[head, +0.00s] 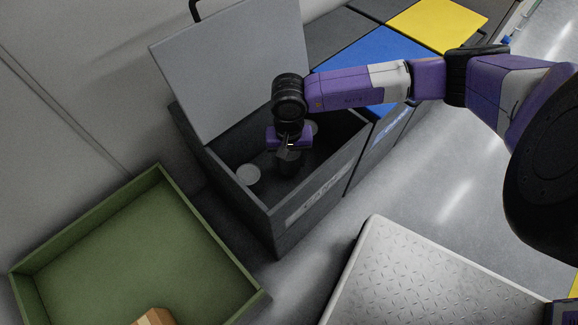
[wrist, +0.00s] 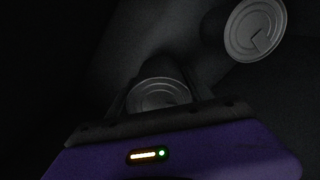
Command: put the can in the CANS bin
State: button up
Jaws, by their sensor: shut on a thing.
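My gripper (head: 289,154) points down inside the open CANS bin (head: 318,192), below the rim. It is shut on a can (wrist: 158,93), whose round grey top shows between the fingers in the wrist view. In the head view the held can (head: 290,166) is dark and partly hidden by my gripper. The bin's grey lid (head: 225,65) is tilted up and back. The bin's front carries a CANS label. How close the held can is to the bin floor is hard to tell in the dark.
Another can (head: 248,174) is in the bin to the left of my gripper. A can top (wrist: 255,30) also shows in the wrist view. Bins with blue (head: 375,55) and yellow (head: 437,22) lids stand beyond. A green tray (head: 225,262) is at front left.

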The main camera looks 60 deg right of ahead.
aim_at(289, 166)
jog(key=shift+f+b, duration=0.5)
jog(key=shift+f, duration=1.15)
jog(key=shift+f, duration=0.15)
jog(key=o, duration=1.5)
notch_tip(289, 166, up, 12)
jog(key=p, duration=0.4)
jog(key=shift+p, duration=0.3)
jog(key=shift+r, duration=0.2)
